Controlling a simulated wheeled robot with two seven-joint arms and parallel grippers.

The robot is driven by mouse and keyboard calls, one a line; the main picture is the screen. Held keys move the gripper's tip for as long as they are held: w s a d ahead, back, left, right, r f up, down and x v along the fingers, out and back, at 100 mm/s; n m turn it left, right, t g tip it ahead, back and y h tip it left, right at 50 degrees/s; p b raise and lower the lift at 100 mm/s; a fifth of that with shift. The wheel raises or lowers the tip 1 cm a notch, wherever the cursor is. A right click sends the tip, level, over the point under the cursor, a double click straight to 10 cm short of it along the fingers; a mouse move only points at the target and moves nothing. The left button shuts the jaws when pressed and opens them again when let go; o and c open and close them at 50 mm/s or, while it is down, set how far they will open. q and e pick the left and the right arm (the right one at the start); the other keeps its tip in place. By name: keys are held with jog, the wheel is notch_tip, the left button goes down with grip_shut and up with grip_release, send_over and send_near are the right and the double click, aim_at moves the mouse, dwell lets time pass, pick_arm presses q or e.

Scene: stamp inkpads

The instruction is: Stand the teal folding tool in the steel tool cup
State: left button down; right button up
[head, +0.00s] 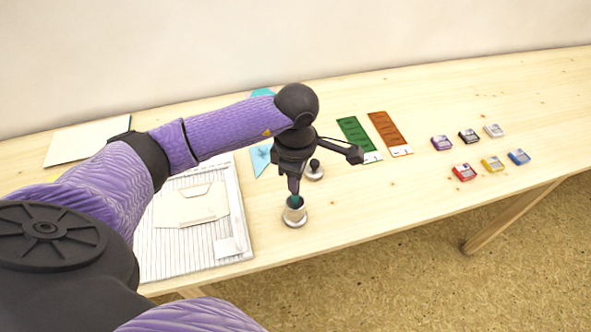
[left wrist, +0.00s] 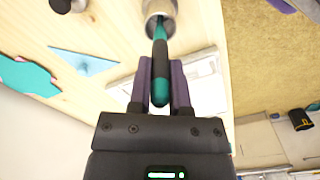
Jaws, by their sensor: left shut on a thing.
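The teal folding tool (left wrist: 158,85), with a dark grip section, is between the two fingers of my left gripper (left wrist: 160,64) in the left wrist view. My left gripper is shut on it. The tool's far end reaches into the mouth of the steel tool cup (left wrist: 168,8). In the head view the cup (head: 295,217) stands on the table, directly under my left gripper (head: 294,188), and a bit of teal (head: 295,201) shows at its mouth. The cup's inside is hidden, so I cannot tell how deep the tool sits. My right gripper is not in view.
A ribbed scoring board (head: 165,246) with a cream envelope (head: 190,207) lies left of the cup. A dark-knobbed stamp (head: 314,170) stands close behind it. Green (head: 357,137) and brown (head: 388,131) cards and several inkpads (head: 463,172) lie to the right. The table's front edge is near the cup.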

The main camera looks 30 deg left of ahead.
pick_arm(q)
jog(key=shift+c, duration=2.4)
grip_release()
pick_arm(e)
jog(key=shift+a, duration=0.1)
pick_arm(q)
notch_tip(320, 180, up, 10)
jog(key=shift+p, duration=1.25)
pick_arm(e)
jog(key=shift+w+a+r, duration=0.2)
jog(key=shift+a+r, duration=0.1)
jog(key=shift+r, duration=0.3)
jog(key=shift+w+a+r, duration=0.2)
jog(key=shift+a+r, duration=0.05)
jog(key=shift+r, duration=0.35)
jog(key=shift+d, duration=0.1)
